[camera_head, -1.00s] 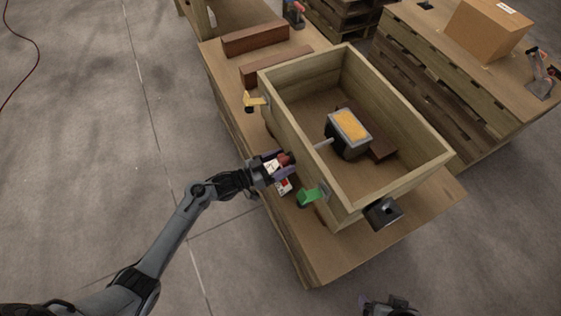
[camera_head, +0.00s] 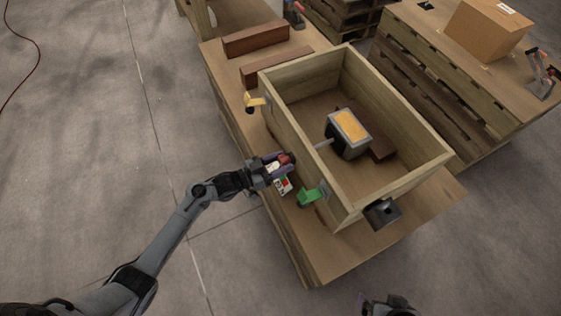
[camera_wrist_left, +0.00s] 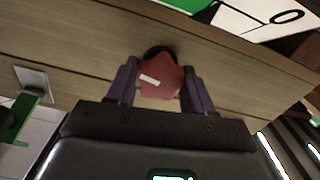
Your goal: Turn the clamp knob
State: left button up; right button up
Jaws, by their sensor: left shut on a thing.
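The red star-shaped clamp knob (camera_head: 285,159) with a white mark sits on the outer left wall of the wooden box (camera_head: 364,202). In the left wrist view the knob (camera_wrist_left: 161,78) lies between the two purple-grey fingers of my left gripper (camera_wrist_left: 160,88), one on each side, and the gripper is shut on it. In the head view my left gripper (camera_head: 279,164) reaches it from the left. A rod runs inside the box toward a dark block with a yellow top (camera_head: 350,127). My right gripper (camera_head: 386,305) only partly shows at the bottom edge; its jaws are unclear.
A green bracket (camera_head: 311,196) and a yellow bracket (camera_head: 256,102) stick out from the same wall. A black fitting (camera_head: 383,212) is at the near corner. A red, white and green label (camera_head: 284,184) is below the gripper. Brown bars (camera_head: 255,39) lie behind the box.

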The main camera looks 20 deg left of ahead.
pick_arm(q)
jog(key=o, duration=1)
jog(key=shift+r, duration=0.2)
jog(key=shift+f, duration=0.1)
jog(key=shift+s+a+p, duration=0.3)
jog(key=shift+s+a, duration=0.1)
jog(key=shift+s, duration=0.05)
jog(key=p+v, duration=0.2)
jog(key=v, duration=0.7)
jog(key=shift+s+a+p, duration=0.2)
jog(key=shift+p, duration=0.1)
